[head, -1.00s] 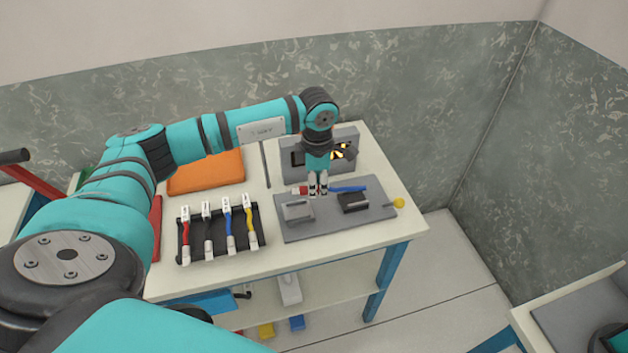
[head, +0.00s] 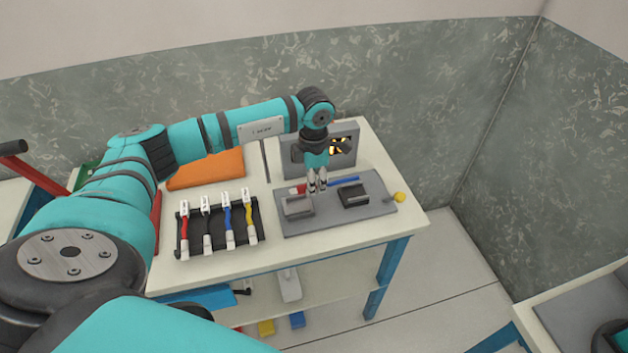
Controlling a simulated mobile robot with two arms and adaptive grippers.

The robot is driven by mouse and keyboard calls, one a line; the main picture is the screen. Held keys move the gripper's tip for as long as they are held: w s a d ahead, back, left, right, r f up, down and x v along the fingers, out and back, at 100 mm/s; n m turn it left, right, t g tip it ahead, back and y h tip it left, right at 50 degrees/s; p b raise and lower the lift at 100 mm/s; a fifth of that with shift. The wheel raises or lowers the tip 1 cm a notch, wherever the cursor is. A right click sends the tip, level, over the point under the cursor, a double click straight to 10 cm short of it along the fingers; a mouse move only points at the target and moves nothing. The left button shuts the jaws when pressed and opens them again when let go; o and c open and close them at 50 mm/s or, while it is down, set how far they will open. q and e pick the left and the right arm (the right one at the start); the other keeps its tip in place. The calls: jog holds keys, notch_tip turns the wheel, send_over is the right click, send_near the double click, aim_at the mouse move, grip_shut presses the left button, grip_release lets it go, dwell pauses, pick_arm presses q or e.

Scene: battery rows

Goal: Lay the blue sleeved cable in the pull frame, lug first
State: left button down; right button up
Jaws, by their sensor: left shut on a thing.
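My left gripper (head: 317,186) is shut on a cable over the back part of a grey plate. A blue length of the cable (head: 344,181) sticks out to the right of the fingers. A red and white end (head: 297,189) shows to their left. The plate (head: 325,219), which looks like the pull frame, bears a light grey block (head: 298,206), a dark block (head: 354,195) and a yellow knob (head: 400,197) at its right end. I cannot tell whether the cable touches the plate. My right gripper is not in view.
A black rack (head: 218,239) left of the plate holds several cables, among them a blue one (head: 229,221). A sign on a post (head: 264,160) and a grey box (head: 345,146) stand at the back.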

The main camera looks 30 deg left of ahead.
pick_arm(q)
jog(key=shift+f+b, duration=1.8)
jog(key=shift+f, duration=0.75)
jog(key=c, duration=1.1)
grip_release()
jog(key=shift+c, duration=0.2)
jog(key=shift+r, duration=0.15)
jog(key=shift+r, duration=0.35)
notch_tip(320, 180, up, 11)
jog(key=shift+r, duration=0.1)
